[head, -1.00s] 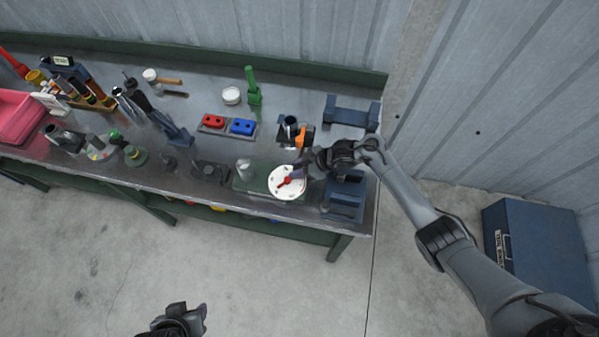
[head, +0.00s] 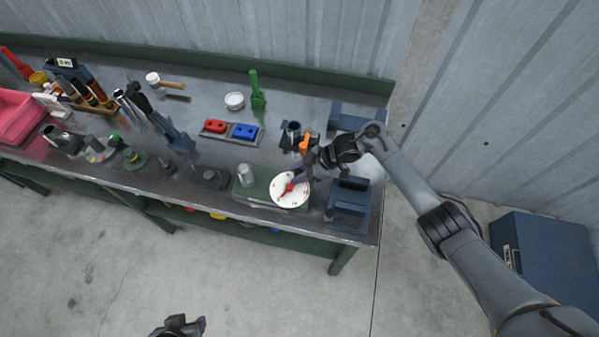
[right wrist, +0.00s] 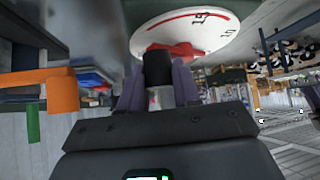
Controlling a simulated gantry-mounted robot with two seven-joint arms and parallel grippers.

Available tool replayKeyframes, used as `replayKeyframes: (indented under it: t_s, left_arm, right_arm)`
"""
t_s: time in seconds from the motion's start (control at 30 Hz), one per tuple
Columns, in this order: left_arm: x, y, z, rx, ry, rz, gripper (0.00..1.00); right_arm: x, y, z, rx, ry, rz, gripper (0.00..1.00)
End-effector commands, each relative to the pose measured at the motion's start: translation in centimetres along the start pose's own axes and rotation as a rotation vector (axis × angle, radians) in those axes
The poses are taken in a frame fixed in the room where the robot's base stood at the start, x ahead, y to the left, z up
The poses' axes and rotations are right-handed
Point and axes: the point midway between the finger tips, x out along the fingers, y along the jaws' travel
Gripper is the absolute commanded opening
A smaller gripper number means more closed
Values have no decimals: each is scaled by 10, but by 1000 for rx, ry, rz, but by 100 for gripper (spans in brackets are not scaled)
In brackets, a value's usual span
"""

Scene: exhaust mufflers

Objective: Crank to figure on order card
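A white round dial (head: 290,200) with a red crank (head: 288,188) stands on a green base near the bench's front edge. In the right wrist view the dial (right wrist: 205,35) shows red markings and figures too small to read surely. My right gripper (head: 300,172) is at the dial's upper right edge. In the right wrist view its purple fingers (right wrist: 158,88) sit on both sides of the crank's black handle (right wrist: 157,70) and appear closed on it. My left gripper (head: 190,325) is low at the bottom edge, away from the bench; its opening is unclear.
A blue fixture (head: 350,205) stands right of the dial, and a dark cylinder with an orange part (head: 304,142) is behind it. Red (head: 215,126) and blue blocks (head: 246,131) lie behind on a tray.

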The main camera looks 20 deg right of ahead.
Motion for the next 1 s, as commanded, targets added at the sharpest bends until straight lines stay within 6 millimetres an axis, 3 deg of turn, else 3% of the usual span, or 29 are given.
replayKeyframes:
  t_s: [0.03, 0.17, 0.57, 1.0]
  left_arm:
    - [0, 0, 0, 0, 0, 0, 43]
    - [0, 0, 0, 0, 0, 0, 43]
    - [-1, 3, -1, -11, 2, 9, 43]
    - [-6, 2, -3, -10, 2, 8, 43]
  right_arm:
    - [2, -2, 0, 0, -1, -3, 39]
    - [2, -2, 0, 0, 0, -3, 56]
    - [-6, 0, 0, 0, 0, 0, 56]
    - [-75, 0, 0, -1, -1, 1, 56]
